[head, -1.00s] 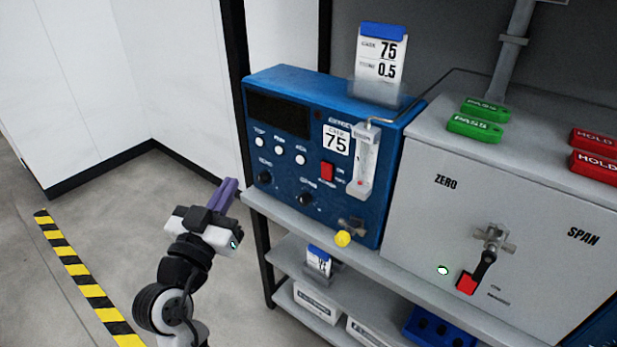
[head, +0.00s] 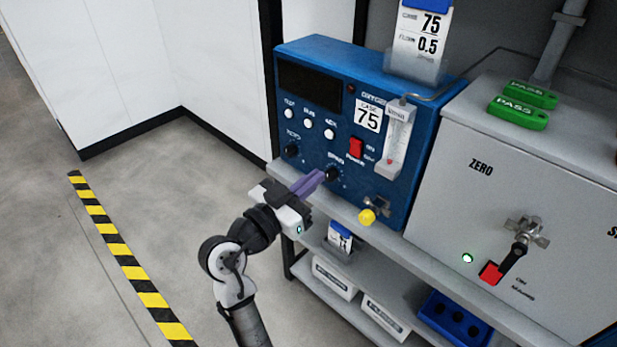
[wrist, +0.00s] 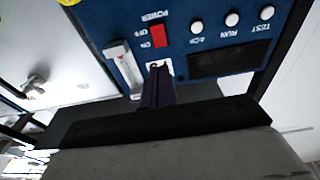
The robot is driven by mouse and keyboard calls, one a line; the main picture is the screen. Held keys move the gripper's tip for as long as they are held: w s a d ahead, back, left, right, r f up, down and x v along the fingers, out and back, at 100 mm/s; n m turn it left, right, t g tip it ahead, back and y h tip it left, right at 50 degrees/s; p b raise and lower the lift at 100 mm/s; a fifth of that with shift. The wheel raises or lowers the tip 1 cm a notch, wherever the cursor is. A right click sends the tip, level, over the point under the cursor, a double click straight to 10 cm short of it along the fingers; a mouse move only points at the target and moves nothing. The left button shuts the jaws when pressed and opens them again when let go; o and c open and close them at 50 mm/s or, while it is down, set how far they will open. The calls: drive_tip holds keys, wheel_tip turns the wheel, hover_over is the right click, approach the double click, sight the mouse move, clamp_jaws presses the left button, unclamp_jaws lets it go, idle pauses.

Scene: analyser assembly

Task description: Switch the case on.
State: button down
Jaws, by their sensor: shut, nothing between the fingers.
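The case (head: 390,105) is a blue analyser box marked 75, standing on a grey shelf, with a dark, blank display (head: 309,88). Its red power switch (head: 356,147) is on the front panel, right of the white buttons; I cannot tell its position. The switch also shows upside down in the wrist view (wrist: 158,36), near the top. My gripper (head: 322,174) is shut and empty, its purple fingers pointing at the panel, below and left of the switch and overlapping the area by the SPAN knob (head: 333,174). Contact with the panel cannot be told.
A flowmeter (head: 397,140) is right of the switch, and a yellow knob (head: 367,216) sticks out below. Free floor lies to the left.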

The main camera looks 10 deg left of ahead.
sight(355, 144)
drive_tip(key=p+x, duration=0.3)
drive_tip(key=x, duration=0.6)
drive_tip(key=shift+w+d+r, duration=0.1)
drive_tip(key=shift+w+r, duration=0.1)
drive_tip(key=shift+r, duration=0.05)
drive_tip(key=shift+w+d+f, duration=0.1)
drive_tip(key=shift+w+d, duration=0.15)
drive_tip(key=shift+w, duration=0.1)
drive_tip(key=shift+w+d+r+p, duration=0.1)
drive_tip(key=shift+r+p, duration=0.15)
drive_tip(key=shift+p, duration=0.3)
drive_tip(key=shift+f, duration=0.15)
